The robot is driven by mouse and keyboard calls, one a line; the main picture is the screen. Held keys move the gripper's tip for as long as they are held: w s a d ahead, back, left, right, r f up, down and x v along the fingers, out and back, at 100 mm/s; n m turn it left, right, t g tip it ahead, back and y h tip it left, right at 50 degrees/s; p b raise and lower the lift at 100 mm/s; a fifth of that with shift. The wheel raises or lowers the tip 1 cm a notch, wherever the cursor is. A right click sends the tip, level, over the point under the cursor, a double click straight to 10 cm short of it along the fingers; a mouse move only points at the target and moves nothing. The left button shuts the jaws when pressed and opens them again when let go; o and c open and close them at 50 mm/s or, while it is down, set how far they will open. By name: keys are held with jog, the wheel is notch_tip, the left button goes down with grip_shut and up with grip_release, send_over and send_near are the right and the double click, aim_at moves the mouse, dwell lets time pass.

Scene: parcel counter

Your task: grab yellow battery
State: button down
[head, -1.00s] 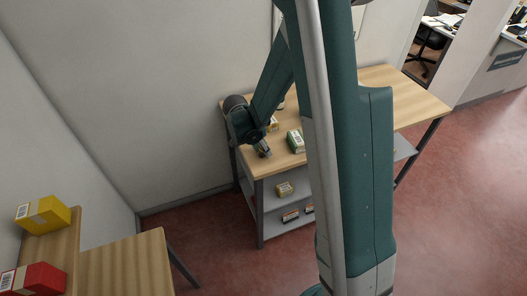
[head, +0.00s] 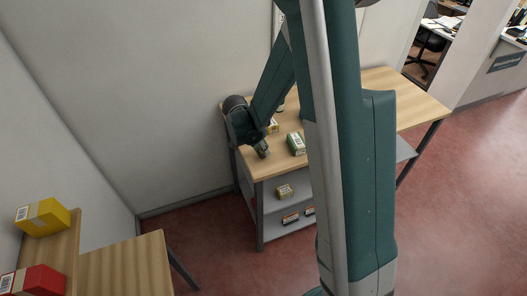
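My gripper (head: 262,152) is low over the left end of the wooden counter top. It is small and dark here, and its fingers do not show clearly enough to tell open from shut. A small yellow item with a pale label (head: 272,126) lies on the counter just behind it, partly covered by my arm. I cannot tell whether this is the yellow battery. Anything between or under the fingers is hidden.
A green box with a white label (head: 297,144) stands on the counter right of my gripper. The shelves below hold a tan box (head: 285,191) and dark items (head: 290,217). A yellow box (head: 42,216) and a red box (head: 38,280) sit at far left.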

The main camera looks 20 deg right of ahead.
jog(key=shift+r, duration=4.65)
